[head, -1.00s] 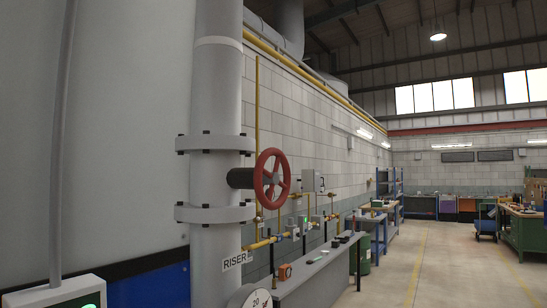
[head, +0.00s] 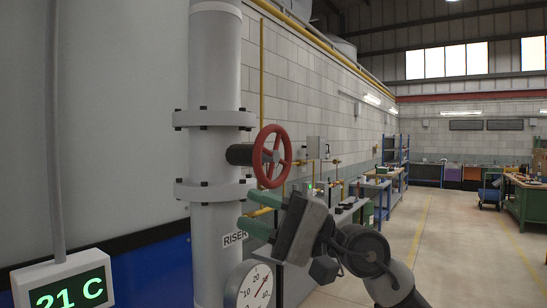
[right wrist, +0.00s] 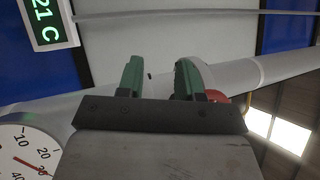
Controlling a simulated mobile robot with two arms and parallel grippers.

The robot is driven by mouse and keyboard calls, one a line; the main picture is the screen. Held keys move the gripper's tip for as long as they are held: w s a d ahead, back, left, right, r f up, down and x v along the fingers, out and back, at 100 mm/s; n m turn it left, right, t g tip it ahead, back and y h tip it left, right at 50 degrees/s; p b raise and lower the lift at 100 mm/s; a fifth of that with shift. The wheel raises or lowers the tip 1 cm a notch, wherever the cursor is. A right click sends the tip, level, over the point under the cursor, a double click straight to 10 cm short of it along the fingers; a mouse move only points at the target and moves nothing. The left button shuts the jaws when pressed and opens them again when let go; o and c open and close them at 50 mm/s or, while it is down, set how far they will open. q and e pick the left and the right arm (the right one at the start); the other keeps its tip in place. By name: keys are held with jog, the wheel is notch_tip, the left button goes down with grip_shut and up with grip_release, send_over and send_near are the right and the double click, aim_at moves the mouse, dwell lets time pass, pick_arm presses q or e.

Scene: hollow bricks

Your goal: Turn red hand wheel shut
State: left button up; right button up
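The red hand wheel (head: 272,156) stands on a dark stem that sticks out from the right side of the grey riser pipe (head: 214,158), between two bolted flanges. Its spokes and rim show clearly in the head view. In the right wrist view only a bit of red, likely the wheel (right wrist: 220,98), shows behind the right finger. My right gripper (head: 248,210) is below the wheel, with its green fingers pointing left toward the pipe. The fingers are apart and empty in the right wrist view (right wrist: 157,75). My left gripper is not in view.
A dial gauge (head: 250,290) sits low by the pipe, under my right gripper. A 21 C display (head: 66,288) is at lower left. A "RISER" label (head: 234,239) is on the pipe. Yellow gas pipes and a bench run along the block wall.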

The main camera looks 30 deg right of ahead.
aim_at(277, 157)
jog(key=s+d+r+n+t+h, duration=0.3)
jog(key=d+r+n+h, duration=0.2)
jog(key=d+r+h, duration=0.5)
jog(key=shift+h, duration=0.3)
jog(key=w+p, duration=0.1)
jog(key=w, duration=0.2)
jog(key=w+a+f+p, duration=0.1)
jog(key=w+p, duration=0.1)
jog(key=w+a+f+p, duration=0.1)
jog(key=w+p, duration=0.1)
jog(key=w, duration=0.1)
jog(key=shift+w+f, duration=0.15)
jog(key=shift+w, duration=0.15)
jog(key=shift+w+a+f+p, duration=0.15)
jog(key=shift+w+a+p, duration=0.15)
jog(key=shift+w, duration=0.3)
jog(key=shift+d, duration=0.1)
jog(key=c, duration=0.6)
jog(key=shift+c, duration=0.2)
